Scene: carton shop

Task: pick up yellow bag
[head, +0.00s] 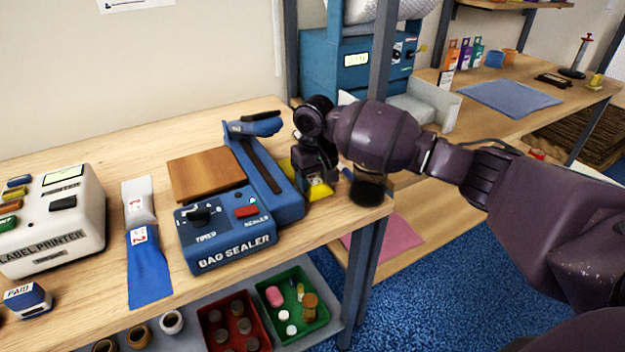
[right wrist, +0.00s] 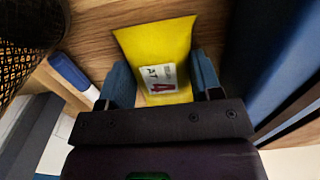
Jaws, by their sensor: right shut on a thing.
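The yellow bag (right wrist: 160,50) has a white label with red print. In the right wrist view it lies between the two blue fingers of my right gripper (right wrist: 163,88), which is shut on it. In the head view my right gripper (head: 318,180) points down near the table's right end, and part of the yellow bag (head: 319,191) shows below it. The rest of the bag is hidden behind the gripper. My left gripper is not in view.
The blue bag sealer (head: 225,238) stands just left of my right gripper. A dark cup-like holder (head: 367,190) stands close on its right. A blue bag (head: 148,270), a white bag (head: 139,201) and a label printer (head: 60,222) are farther left.

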